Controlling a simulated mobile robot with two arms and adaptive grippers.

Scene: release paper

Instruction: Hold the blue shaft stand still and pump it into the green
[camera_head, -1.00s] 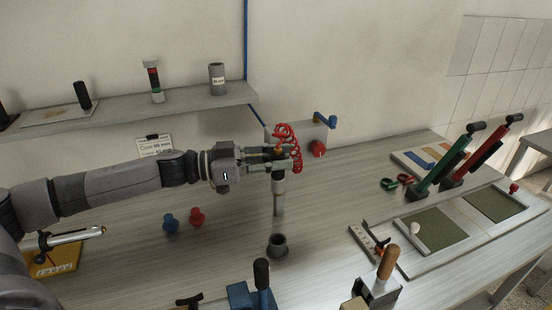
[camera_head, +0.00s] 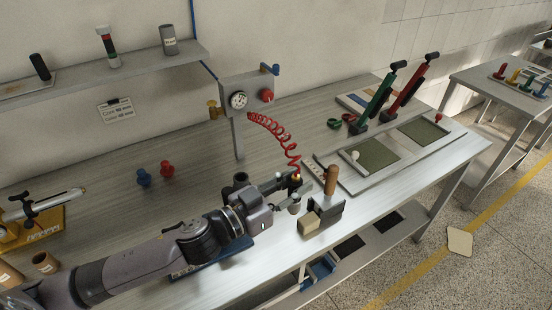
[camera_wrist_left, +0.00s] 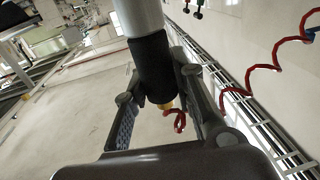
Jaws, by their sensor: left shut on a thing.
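My left gripper (camera_head: 289,188) is shut on a hose tool (camera_wrist_left: 153,62), which has a black grip, a silver tube and a brass fitting. The red coiled hose (camera_head: 272,128) runs from the fitting to the gauge box. The tool hangs over the table's front, left of a wooden-handled stand (camera_head: 331,180). A blue base (camera_head: 200,266), mostly hidden behind my left arm, sits at the table's front; I cannot tell if it is the shaft stand. A green lever pump (camera_head: 373,103) stands at the back right, beside a red one (camera_head: 409,90). My right gripper is not in view.
The gauge box (camera_head: 255,92) stands on a post at the back. A dark cup (camera_head: 240,179) is close behind my gripper. Blue (camera_head: 144,178) and red (camera_head: 167,169) knobs stand left. A framed panel (camera_head: 355,182) with green mats lies right.

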